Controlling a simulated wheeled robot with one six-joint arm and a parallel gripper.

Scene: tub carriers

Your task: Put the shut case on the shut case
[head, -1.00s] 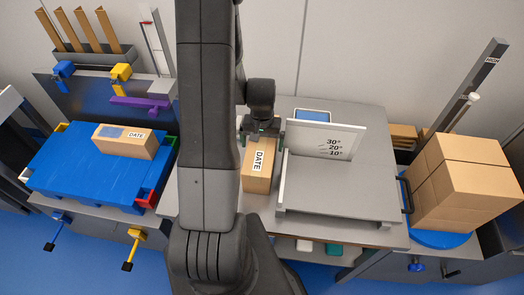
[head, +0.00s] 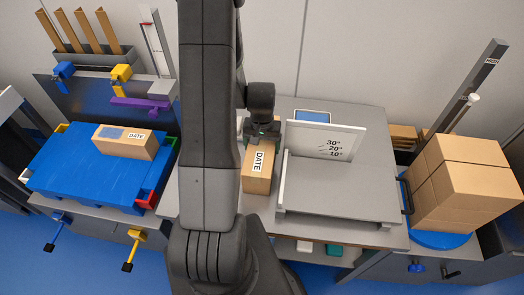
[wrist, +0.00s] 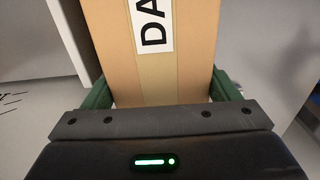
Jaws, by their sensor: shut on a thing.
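One shut case, a brown carton with a white DATE label (head: 257,168), is at the middle of the bench, partly hidden by my arm. My gripper (head: 262,134) is shut on its far end from above. The wrist view shows the same carton (wrist: 190,75) between the two green fingers (wrist: 165,92). I cannot tell whether its underside touches the bench. The other shut case, a brown carton with a DATE label and a blue patch (head: 124,142), lies on the blue platform (head: 75,172) at the left, with nothing on top.
A grey fixture with an angle-marked plate (head: 325,140) stands just right of the held carton. Stacked brown boxes (head: 465,185) stand on a blue round base at the far right. A purple bar (head: 140,103) and yellow and blue clamps are behind the blue platform.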

